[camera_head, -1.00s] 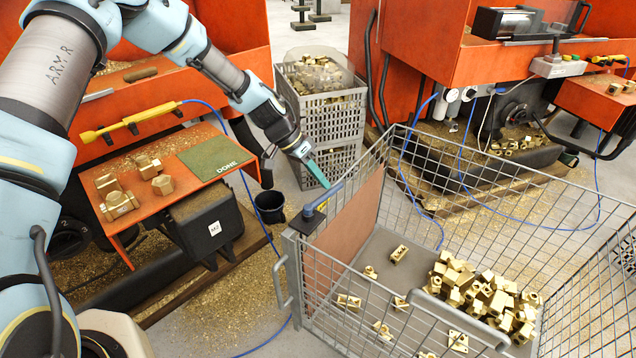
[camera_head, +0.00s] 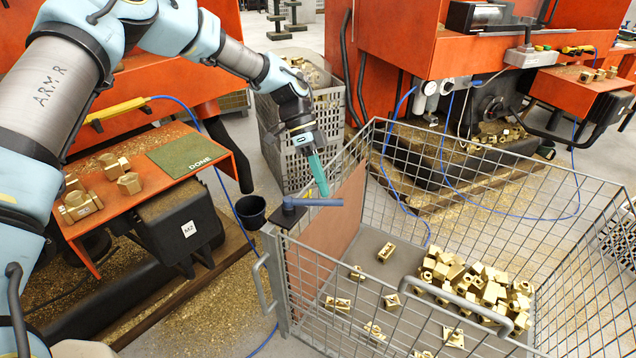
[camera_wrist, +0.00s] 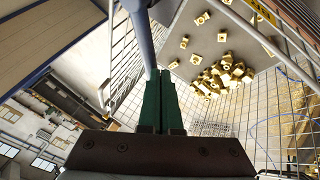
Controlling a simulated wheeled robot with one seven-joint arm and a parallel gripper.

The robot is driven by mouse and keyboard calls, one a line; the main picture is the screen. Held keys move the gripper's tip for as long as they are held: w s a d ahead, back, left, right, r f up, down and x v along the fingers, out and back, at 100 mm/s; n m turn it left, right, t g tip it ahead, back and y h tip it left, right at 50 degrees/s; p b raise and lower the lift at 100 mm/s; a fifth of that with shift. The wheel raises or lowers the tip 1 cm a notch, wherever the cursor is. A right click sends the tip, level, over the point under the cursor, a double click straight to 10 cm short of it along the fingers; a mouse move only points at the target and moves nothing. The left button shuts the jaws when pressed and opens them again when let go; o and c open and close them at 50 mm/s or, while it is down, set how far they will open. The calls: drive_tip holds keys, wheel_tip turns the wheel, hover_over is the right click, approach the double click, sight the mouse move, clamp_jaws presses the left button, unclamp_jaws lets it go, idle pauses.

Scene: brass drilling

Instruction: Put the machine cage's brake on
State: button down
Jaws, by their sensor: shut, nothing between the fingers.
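The machine cage (camera_head: 277,285) is a grey wire cage on the floor, seen in the head view. Its brake lever (camera_head: 312,202) is blue and sits on a dark plate at the cage's near-left corner, pointing right across the picture. My gripper (camera_head: 323,193) has green fingers, shut and empty, pointing down with the tips at the lever's free end. In the wrist view the lever (camera_wrist: 140,30) runs beside the fingertips of my gripper (camera_wrist: 160,75), just left of them. They look to be touching, but I cannot be sure.
Brass parts (camera_head: 480,290) lie heaped inside the cage. An orange table (camera_head: 150,185) with brass pieces and a green DONE mat stands at left. A black bucket (camera_head: 251,212) stands beside the cage. Stacked grey crates (camera_head: 275,150) and orange machines stand behind.

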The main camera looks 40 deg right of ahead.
drive_tip(key=shift+s+a+m+y, duration=0.35)
drive_tip(key=shift+s+m+y, duration=0.25)
drive_tip(key=shift+m, duration=0.4)
